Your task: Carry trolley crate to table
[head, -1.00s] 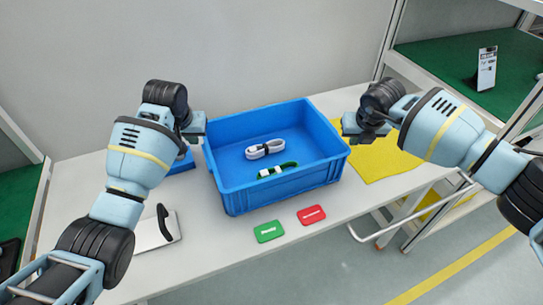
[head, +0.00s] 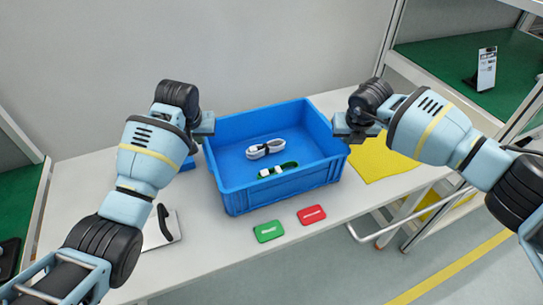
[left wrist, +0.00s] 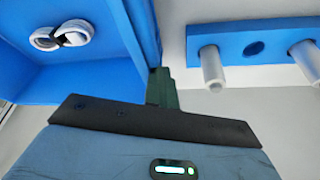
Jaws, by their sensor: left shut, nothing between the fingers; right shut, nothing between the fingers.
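The blue crate (head: 285,190) stands upright on the white table (head: 190,262). A white coiled cable (head: 265,149) and a green strap-like item with a white part (head: 278,170) lie in it. My left gripper (head: 207,125) is at the crate's left rim, and my right gripper (head: 340,127) is at its right rim. Both are shut with nothing held; whether they touch the rim I cannot tell. In the left wrist view the left fingers (left wrist: 162,88) are just outside the crate's wall (left wrist: 115,85), with the white cable (left wrist: 62,36) inside.
A green tag (head: 268,231) and a red tag (head: 311,215) lie in front of the crate. A yellow cloth (head: 380,160) is to its right. A blue block with pale pegs (left wrist: 252,48) is close left of the crate. A grey plate with a black handle (head: 165,228) lies front left.

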